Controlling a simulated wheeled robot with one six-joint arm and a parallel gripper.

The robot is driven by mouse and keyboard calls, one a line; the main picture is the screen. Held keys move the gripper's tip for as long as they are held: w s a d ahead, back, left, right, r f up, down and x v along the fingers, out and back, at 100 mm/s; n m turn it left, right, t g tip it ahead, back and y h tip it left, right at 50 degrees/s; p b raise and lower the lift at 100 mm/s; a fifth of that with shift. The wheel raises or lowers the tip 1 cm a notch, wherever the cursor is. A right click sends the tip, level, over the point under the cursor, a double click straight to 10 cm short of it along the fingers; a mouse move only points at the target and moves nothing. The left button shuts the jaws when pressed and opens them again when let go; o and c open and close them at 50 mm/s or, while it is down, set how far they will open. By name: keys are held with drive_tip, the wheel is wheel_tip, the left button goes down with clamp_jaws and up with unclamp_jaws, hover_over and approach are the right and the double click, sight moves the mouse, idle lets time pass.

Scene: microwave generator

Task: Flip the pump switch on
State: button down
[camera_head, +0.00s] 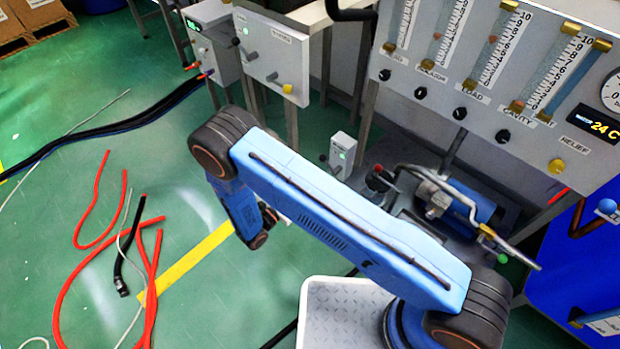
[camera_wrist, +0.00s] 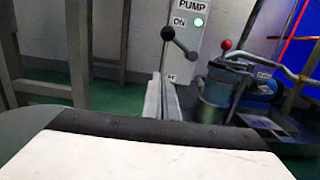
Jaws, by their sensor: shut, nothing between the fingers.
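The pump switch box (camera_wrist: 191,40) is a pale box with a PUMP label, an ON label and a lit green light (camera_wrist: 198,21) in the wrist view. Its lever (camera_wrist: 181,45) ends in a black knob and slants up and left, near the ON label. A lower label is mostly hidden behind my gripper. My gripper (camera_wrist: 162,78) is shut and empty, with its tips just below the knob; I cannot tell if they touch the lever.
A red-knobbed valve (camera_wrist: 226,45) on metal pipework stands right of the box. A flowmeter panel (camera_head: 480,90) rises at the right in the head view. Red hoses (camera_head: 95,205) lie on the green floor at left. Metal frame legs (camera_wrist: 78,55) stand left of the box.

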drive_tip(key=shift+v, duration=1.65)
drive_tip(key=w+d+r+m+g, duration=0.1)
drive_tip(key=d+r+m+g, duration=0.65)
drive_tip(key=d+r, duration=0.7)
drive_tip(key=d+r+m+g, duration=0.75)
drive_tip(key=d+r, duration=0.35)
drive_tip(key=r, duration=0.6)
drive_tip(key=s+d+r+m+y, duration=0.6)
drive_tip(key=s+d+r, duration=0.3)
drive_tip(key=d+r, duration=0.1)
drive_tip(key=s+d+r+m+t+y, duration=0.2)
drive_tip(key=s+r+m, duration=0.1)
drive_tip(key=s, duration=0.4)
drive_tip(key=s+d+r+m+t+y, duration=0.1)
drive_tip(key=s+r+m+t+y, duration=0.1)
drive_tip(key=s, duration=0.5)
drive_tip(key=shift+s+d+r+m+t+y, duration=0.35)
drive_tip(key=shift+r+m+y, duration=0.55)
drive_tip(key=shift+m, duration=0.4)
